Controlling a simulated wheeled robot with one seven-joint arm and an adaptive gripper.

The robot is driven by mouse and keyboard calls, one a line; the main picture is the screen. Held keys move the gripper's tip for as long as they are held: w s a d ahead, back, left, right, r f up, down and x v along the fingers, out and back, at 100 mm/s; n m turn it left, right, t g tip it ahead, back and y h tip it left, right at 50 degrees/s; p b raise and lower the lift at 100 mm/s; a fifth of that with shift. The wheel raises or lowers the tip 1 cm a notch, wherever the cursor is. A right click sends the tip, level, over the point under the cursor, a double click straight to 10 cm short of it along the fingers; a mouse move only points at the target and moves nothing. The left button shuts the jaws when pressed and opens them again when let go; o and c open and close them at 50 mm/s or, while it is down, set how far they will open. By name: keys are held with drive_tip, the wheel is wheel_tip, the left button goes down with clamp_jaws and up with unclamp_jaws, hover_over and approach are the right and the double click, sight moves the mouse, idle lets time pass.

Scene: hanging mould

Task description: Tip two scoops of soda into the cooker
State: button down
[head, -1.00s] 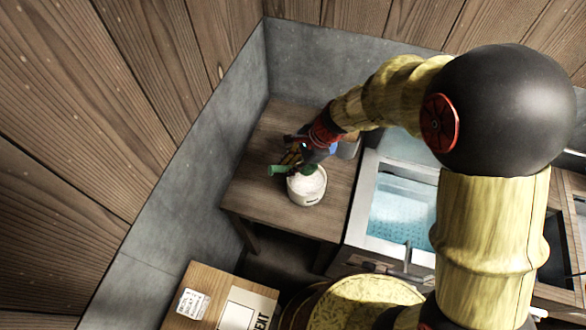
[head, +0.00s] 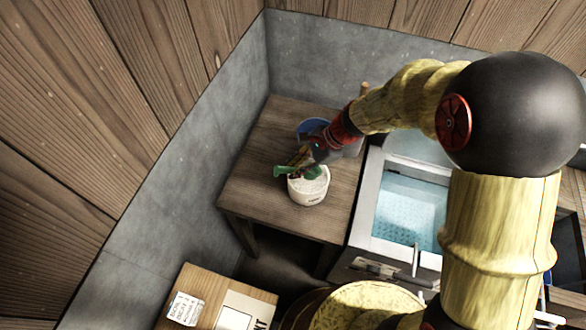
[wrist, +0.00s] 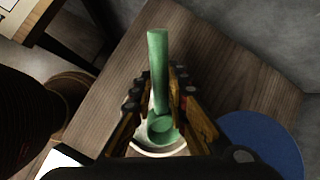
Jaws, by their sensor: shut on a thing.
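A white tub (head: 309,190) full of white powder stands on the wooden table, near its front edge. A green scoop (head: 284,171) is at the tub's top left, with its handle sticking out past the rim. My gripper (head: 300,160) is over the tub and shut on the scoop. In the wrist view the green scoop (wrist: 158,75) stands between the fingers of my gripper (wrist: 160,108), and part of the tub's white rim (wrist: 160,152) shows below. Whether powder is in the scoop is hidden. I cannot make out the cooker for certain.
A blue round thing (head: 311,126) sits on the table behind my gripper; it also shows in the wrist view (wrist: 262,143). A glass-topped basin (head: 408,208) stands right of the table. A box (head: 240,300) is at the front. Grey walls close the left and back.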

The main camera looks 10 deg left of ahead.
drive_tip(key=shift+w+d+f+b, duration=0.1)
drive_tip(key=shift+d+f+b, duration=0.1)
drive_tip(key=shift+f+b, duration=0.85)
drive_tip(key=shift+w+d+f+b, duration=0.15)
drive_tip(key=shift+f+b, duration=0.35)
drive_tip(key=shift+f, duration=1.05)
drive_tip(key=shift+s+f, duration=0.1)
drive_tip(key=shift+r+p, duration=3.95)
drive_tip(key=shift+r, duration=0.7)
